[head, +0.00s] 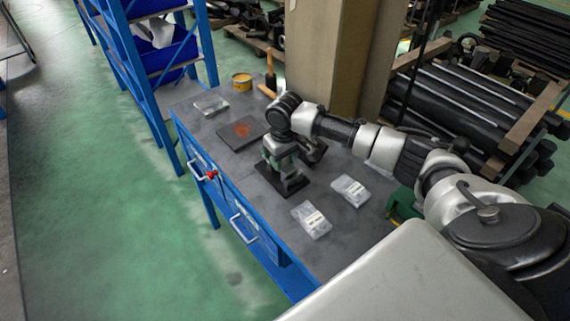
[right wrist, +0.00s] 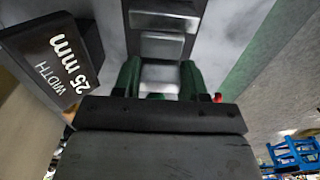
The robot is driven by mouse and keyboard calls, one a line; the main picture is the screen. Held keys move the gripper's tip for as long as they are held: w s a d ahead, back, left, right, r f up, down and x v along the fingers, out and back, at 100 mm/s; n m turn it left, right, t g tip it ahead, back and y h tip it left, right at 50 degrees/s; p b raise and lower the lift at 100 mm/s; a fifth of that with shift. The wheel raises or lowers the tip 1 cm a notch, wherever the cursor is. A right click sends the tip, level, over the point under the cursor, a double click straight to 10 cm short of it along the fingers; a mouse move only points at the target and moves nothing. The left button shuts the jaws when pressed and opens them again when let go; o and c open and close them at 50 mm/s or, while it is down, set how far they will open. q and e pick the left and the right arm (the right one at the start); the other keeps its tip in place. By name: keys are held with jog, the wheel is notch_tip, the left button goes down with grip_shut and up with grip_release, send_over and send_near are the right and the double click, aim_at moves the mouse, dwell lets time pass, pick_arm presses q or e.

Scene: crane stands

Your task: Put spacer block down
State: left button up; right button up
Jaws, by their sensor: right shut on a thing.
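My right gripper (head: 287,183) points down over a dark flat plate (head: 264,168) on the grey workbench. It is shut on the spacer block, which is mostly hidden between the fingers in the head view. In the right wrist view the green parts of my gripper (right wrist: 160,76) show in the middle. A dark face printed "25 mm WIDTH" (right wrist: 62,65) is close at the left there; I cannot tell whether it belongs to the held block. Whether the block touches the plate is not clear. My left gripper is not in view.
The workbench (head: 328,262) holds two clear bags (head: 312,220) (head: 350,190), a dark plate with a rusty patch (head: 240,131), a clear packet (head: 211,105), a yellow tin (head: 242,82) and a wooden-handled tool (head: 270,75). A pillar (head: 335,60) rises behind; a blue rack (head: 150,75) stands left.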

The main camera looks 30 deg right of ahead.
aim_at(284, 169)
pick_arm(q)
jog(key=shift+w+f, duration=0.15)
pick_arm(e)
jog(key=f, duration=0.1)
jog(key=s+f, duration=0.1)
jog(key=f, duration=0.1)
jog(key=shift+s+a+f+g, duration=0.1)
jog(key=shift+s+a+g, duration=0.15)
jog(key=shift+a+g, duration=0.1)
jog(key=shift+s+f, duration=0.1)
jog(key=shift+f, duration=0.05)
jog(key=o, duration=0.8)
jog(key=shift+a, duration=0.1)
jog(key=shift+o, duration=1)
jog(key=shift+a, duration=0.1)
jog(key=shift+w+d+f, duration=0.25)
jog(key=shift+w+d, duration=0.05)
jog(key=shift+w, duration=0.25)
jog(key=shift+w+d+f, duration=0.25)
jog(key=shift+w+d, duration=0.05)
jog(key=shift+w, duration=0.2)
jog(key=shift+s+a+r, duration=0.1)
jog(key=shift+s+r, duration=0.05)
jog(key=shift+r, duration=0.1)
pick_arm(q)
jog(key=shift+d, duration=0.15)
pick_arm(e)
jog(key=shift+r, duration=0.1)
